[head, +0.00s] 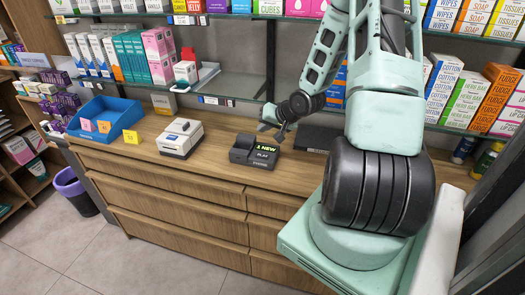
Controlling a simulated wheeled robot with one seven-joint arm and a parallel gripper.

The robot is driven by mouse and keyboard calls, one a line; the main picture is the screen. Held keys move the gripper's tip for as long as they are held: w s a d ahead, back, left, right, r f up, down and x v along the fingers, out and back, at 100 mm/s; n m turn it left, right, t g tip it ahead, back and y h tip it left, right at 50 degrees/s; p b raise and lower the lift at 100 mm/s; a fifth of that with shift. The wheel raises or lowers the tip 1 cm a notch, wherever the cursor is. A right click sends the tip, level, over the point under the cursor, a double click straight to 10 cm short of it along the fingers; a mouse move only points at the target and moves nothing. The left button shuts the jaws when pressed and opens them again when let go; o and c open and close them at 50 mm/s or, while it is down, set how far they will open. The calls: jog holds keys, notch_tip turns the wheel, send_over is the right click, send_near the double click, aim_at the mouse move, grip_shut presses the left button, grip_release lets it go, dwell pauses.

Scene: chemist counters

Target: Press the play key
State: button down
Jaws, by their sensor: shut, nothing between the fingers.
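A dark answering-machine-like device (240,155) sits on the wooden counter near the middle of the head view. Its small screen (265,140) reads "1 NEW" in green. The play key (266,149), marked "PLAY", is on its sloping front just below the screen. Another small label sits lower on the front. My gripper (272,131) is shut and empty. It shows just above and behind the device's screen. A gap to the device or contact with it cannot be told from this view.
A white device (180,138) stands left of the dark one. A flat dark object (316,138) lies right of my gripper. A glass shelf (225,86) hangs behind. The counter's front strip is clear.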

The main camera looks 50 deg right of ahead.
jog(key=shift+d+f, duration=0.1)
jog(key=shift+d, duration=0.05)
jog(key=b, duration=0.8)
send_over(265, 157)
notch_tip(265, 157, down, 7)
jog(key=shift+r, duration=0.15)
jog(key=shift+f+b, duration=0.45)
jog(key=shift+f, duration=0.55)
dwell(0.9)
jog(key=shift+f, duration=0.4)
jog(key=shift+f, duration=0.3)
dwell(0.7)
jog(key=shift+r, duration=0.15)
jog(key=shift+r+p, duration=0.6)
jog(key=shift+p, duration=0.15)
